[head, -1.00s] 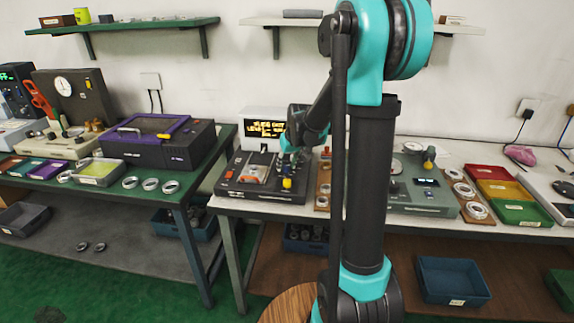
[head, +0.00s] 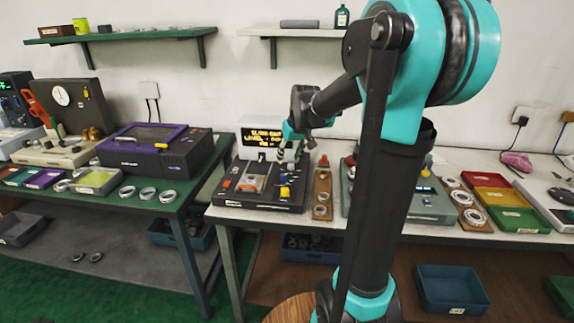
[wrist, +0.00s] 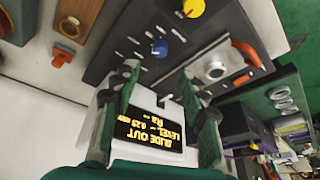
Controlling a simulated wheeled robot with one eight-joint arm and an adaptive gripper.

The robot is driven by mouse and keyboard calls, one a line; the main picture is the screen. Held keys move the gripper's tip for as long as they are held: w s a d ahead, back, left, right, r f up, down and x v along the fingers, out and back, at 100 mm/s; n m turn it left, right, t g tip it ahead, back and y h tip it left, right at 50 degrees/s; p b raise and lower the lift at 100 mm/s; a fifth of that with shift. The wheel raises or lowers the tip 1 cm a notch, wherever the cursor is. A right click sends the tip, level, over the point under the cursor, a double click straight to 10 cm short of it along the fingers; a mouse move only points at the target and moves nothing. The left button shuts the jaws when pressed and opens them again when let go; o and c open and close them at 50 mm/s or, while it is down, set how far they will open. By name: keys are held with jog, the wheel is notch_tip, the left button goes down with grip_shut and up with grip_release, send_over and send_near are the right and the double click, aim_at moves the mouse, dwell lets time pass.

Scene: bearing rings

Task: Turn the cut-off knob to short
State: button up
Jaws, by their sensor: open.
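A dark tester (head: 262,203) stands on the white-topped bench, with a yellow knob (head: 284,192) near its front right. In the wrist view the tester's panel (wrist: 130,45) carries the yellow knob (wrist: 193,8) and a blue knob (wrist: 160,48) with a white mark. The panel labels are too small to read, so I cannot tell which is the cut-off knob. My gripper (wrist: 160,76) is open and empty, its fingers apart over the back of the panel, not touching either knob. In the head view my gripper (head: 288,137) hangs above the tester's rear, before the display.
The display (wrist: 150,128) reads "SLIDE OUT" and a level line. An orange-handled slide with a metal ring (wrist: 215,68) lies beside the knobs. A wooden ring board (head: 322,195) and a grey-green device (head: 425,205) stand to the right.

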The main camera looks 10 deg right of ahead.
jog(key=shift+v, duration=1)
jog(key=s+f, duration=0.5)
jog(key=s, duration=0.3)
jog(key=s+d+f+m+h, duration=0.1)
jog(key=s+f, duration=0.5)
jog(key=s, duration=0.3)
jog(key=s+d+f+m, duration=0.1)
jog(key=s+f, duration=0.4)
jog(key=s, duration=0.3)
jog(key=shift+s+d+f, duration=0.25)
jog(key=shift+f, duration=0.05)
